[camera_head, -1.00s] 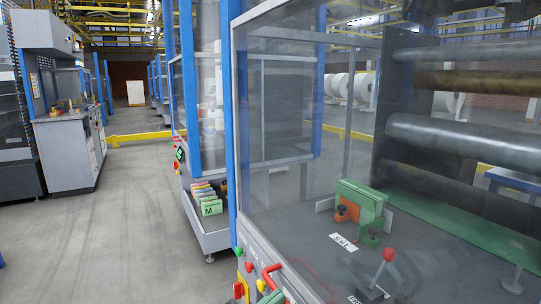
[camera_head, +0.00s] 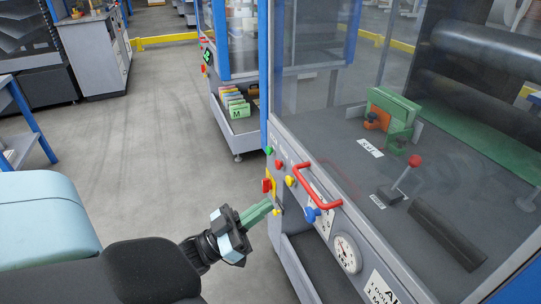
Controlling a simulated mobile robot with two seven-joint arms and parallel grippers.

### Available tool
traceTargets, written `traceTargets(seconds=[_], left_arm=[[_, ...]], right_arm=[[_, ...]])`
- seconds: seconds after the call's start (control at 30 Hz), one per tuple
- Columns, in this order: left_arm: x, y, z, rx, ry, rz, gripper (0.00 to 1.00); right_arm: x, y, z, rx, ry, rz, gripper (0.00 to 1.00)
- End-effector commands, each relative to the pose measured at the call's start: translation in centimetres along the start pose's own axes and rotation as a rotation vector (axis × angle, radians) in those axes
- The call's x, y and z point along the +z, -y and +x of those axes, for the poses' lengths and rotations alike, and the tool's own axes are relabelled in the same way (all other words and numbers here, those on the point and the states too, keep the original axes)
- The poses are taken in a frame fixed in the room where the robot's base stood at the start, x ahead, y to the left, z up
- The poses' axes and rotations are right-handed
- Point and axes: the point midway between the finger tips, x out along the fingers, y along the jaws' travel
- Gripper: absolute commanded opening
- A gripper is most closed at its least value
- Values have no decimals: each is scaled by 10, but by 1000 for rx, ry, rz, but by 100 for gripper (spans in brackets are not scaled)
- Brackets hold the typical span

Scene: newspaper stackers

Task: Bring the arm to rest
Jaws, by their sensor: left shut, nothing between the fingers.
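My left arm (camera_head: 150,268) comes in from the lower left in the head view. My left gripper (camera_head: 268,205) is shut and empty, with its green fingers pointing to the upper right. In the picture its tips lie close to the yellow and red switch on the front panel of the machine; I cannot tell whether they touch it. My right gripper is not in view.
The machine's front panel carries a red handle (camera_head: 316,186), coloured knobs and a gauge (camera_head: 346,253). Behind its glass are a lever (camera_head: 408,173) and a green block (camera_head: 394,104). A blue-legged table (camera_head: 22,115) stands at left. Grey floor (camera_head: 165,125) between is clear.

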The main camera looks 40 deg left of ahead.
Motion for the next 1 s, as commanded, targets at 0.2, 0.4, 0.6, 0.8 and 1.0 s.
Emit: traceTargets(seconds=[0.2,0.4,0.6,0.8,1.0], left_arm=[[0,0,-1,0,-1,0,0],[0,0,-1,-1,1,0,0],[36,-16,-30,-61,153,-15,0],[107,-68,-116,-171,551,-39,0],[146,-136,-218,-223,965,-68,0]], right_arm=[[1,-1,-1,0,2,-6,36],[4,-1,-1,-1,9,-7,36],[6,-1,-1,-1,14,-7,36],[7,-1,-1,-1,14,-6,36],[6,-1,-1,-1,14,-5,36]])
